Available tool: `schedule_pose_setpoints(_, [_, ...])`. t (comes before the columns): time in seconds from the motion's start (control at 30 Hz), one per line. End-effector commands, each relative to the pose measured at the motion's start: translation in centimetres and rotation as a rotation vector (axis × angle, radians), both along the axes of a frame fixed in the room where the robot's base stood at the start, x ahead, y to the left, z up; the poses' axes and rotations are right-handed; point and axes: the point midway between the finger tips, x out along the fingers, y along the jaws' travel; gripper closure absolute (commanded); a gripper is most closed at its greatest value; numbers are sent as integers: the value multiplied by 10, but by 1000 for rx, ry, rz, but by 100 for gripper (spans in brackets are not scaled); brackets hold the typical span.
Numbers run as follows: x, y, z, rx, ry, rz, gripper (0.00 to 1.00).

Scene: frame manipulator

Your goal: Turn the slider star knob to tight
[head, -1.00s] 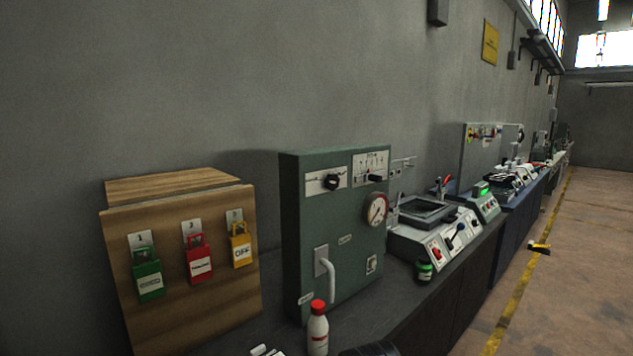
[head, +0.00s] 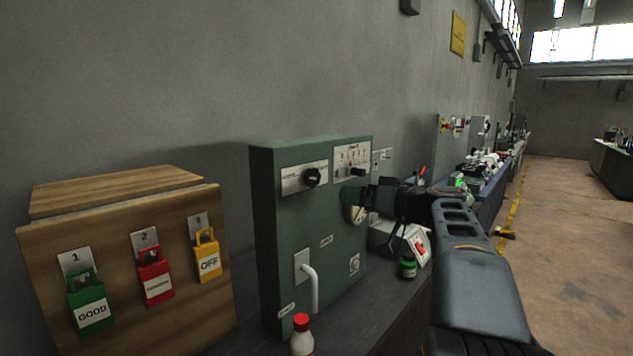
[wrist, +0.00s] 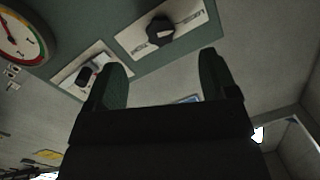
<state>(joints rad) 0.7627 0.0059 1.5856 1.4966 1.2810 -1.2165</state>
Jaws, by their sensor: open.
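A black lobed knob (head: 312,177) sits on a pale plate at the upper left of the green panel's front in the head view. The wrist view shows it (wrist: 160,31) above the fingertips, on a plate with small labels too blurred to read. A second, smaller black knob (head: 357,171) is on the plate to its right; it also shows in the wrist view (wrist: 84,75), near the left finger. My gripper (wrist: 162,78) is open and empty, apart from both knobs. In the head view my gripper (head: 368,194) is in front of the panel's right side, partly covering the gauge.
The green panel (head: 285,240) has a round gauge (head: 358,214) and a pale lever handle (head: 312,287). A red-capped bottle (head: 301,337) stands in front. A wooden lockout board (head: 130,310) is at left. A green jar (head: 408,268) and other bench devices stand to the right.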

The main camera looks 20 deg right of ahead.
Motion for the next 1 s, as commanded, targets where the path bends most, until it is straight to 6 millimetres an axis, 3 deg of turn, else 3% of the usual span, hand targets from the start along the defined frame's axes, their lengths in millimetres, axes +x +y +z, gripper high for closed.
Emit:
schedule_pose_setpoints(0.07, [1, -11, 11, -5, -56, -10, 21])
schedule_pose_setpoints(0.17, [8, -11, 18, -9, -91, -12, 21])
schedule_pose_setpoints(0.7, [93, 35, 20, -9, -94, -13, 21])
schedule_pose_setpoints(1.0, [116, 48, 19, -11, -94, -14, 21])
